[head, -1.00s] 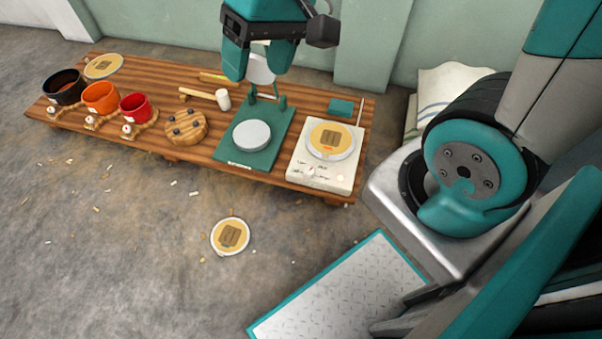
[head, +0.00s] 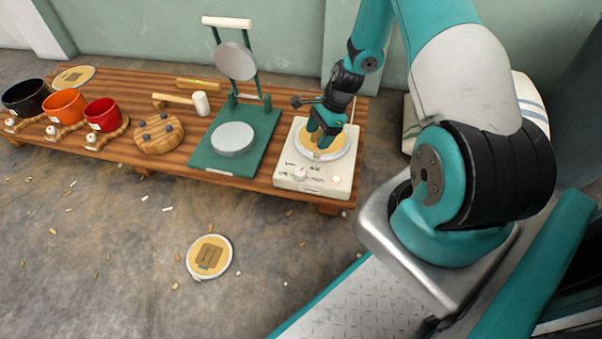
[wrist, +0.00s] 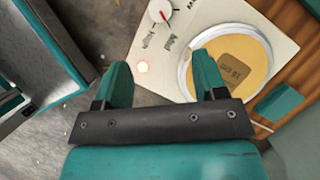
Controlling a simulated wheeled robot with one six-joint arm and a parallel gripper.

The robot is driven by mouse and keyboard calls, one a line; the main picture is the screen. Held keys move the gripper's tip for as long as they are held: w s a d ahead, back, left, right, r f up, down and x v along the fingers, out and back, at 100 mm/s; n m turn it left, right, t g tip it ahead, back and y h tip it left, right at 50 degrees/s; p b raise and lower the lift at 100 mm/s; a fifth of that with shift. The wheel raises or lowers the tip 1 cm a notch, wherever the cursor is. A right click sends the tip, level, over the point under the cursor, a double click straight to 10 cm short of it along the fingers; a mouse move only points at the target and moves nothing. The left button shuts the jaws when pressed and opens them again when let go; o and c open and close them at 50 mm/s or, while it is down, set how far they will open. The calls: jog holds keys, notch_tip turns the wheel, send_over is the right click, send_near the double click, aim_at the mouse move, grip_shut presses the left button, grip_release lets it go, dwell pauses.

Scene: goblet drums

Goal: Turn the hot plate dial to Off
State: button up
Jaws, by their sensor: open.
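The hot plate (head: 317,187) is a cream box at the right end of the low wooden bench. Its white dial (head: 298,174) is on the front left of the top face. In the wrist view the dial (wrist: 160,11) shows a red pointer mark near the top edge, on the side of the printed "Med" and "High"; its exact setting is hard to tell. A round yellow disc with a pale rim (wrist: 243,65) lies on the heating surface. My gripper (head: 322,142) is open and empty above the disc, apart from the dial.
A green press (head: 213,160) with a raised upper plate stands left of the hot plate. A mallet (head: 199,104), a round wooden block (head: 158,133) and several coloured drums (head: 64,104) are further left.

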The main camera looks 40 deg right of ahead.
aim_at(300, 170)
jog(key=b+x, duration=0.6)
jog(key=x, duration=0.8)
jog(key=shift+a, duration=0.1)
jog(key=shift+c, duration=0.2)
jog(key=c, duration=0.8)
jog(key=shift+c, duration=0.2)
